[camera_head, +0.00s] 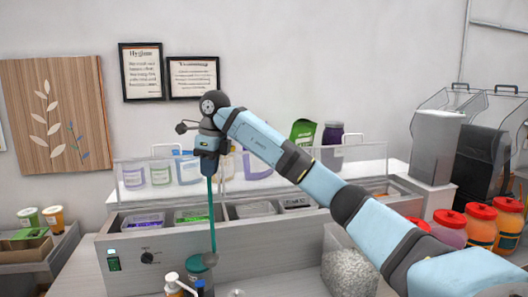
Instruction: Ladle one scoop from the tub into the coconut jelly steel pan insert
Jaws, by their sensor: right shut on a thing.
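My right gripper (208,168) is shut on the teal handle of a ladle (212,215) that hangs straight down. The ladle's lower end (210,259) is in front of the counter's front panel in the picture; I cannot tell if its bowl holds anything. A clear tub (336,262) of whitish bits stands at the lower right, partly behind my right arm. A row of pan inserts (250,210) with labels is set in the counter; the labels are too small to read, so I cannot tell which is coconut jelly. My left gripper is not in view.
A clear guard (262,168) stands over the inserts, with several labelled containers behind it. Pump bottles (174,284) stand at the bottom, close to the ladle.

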